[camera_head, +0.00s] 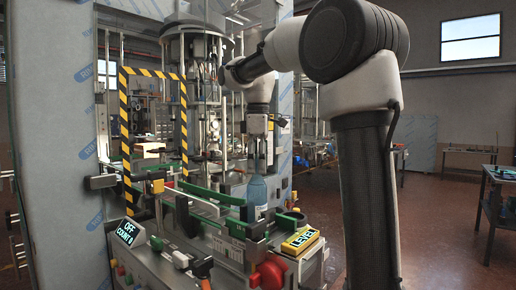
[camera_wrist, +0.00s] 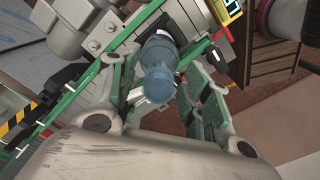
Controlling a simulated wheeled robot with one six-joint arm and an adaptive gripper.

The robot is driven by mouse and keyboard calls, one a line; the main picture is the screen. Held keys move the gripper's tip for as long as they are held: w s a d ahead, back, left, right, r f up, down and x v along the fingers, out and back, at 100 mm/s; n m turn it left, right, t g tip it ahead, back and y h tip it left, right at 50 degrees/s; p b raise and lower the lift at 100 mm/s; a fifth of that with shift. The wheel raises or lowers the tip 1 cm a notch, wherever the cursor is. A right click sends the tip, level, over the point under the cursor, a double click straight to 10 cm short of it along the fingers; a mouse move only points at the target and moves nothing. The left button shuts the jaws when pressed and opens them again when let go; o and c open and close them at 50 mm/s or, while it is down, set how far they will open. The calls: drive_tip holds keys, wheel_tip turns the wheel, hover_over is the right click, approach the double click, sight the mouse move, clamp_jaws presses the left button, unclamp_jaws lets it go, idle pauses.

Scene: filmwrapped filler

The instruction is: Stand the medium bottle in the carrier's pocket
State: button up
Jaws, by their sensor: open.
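A blue translucent bottle (camera_head: 257,191) stands upright by the green rails at the front of the machine. In the wrist view the bottle (camera_wrist: 158,52) is seen from above, its round top towards me. My gripper (camera_head: 261,168) points down right over it. In the wrist view my gripper (camera_wrist: 162,70) is open, with a finger on either side of the bottle; I cannot tell whether either finger touches it. I cannot tell the bottle's size class, as no other bottle shows clearly for comparison. I cannot make out the carrier's pocket for certain; the bottle's base is partly hidden.
Green guide rails (camera_head: 205,192) run along the conveyor. A striped yellow-black frame (camera_head: 126,150) stands left. A counter display (camera_head: 128,232) reads OFF. Open floor lies to the right.

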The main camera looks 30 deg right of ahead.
wheel_tip(320, 180, up, 11)
drive_tip(key=s+f+m+t, duration=0.4)
drive_tip(key=s+f+m, duration=0.7)
drive_tip(key=s+f, duration=1.2)
drive_tip(key=shift+s+d+f, duration=0.25)
drive_tip(key=shift+d+f, duration=0.05)
drive_tip(key=shift+f, duration=0.35)
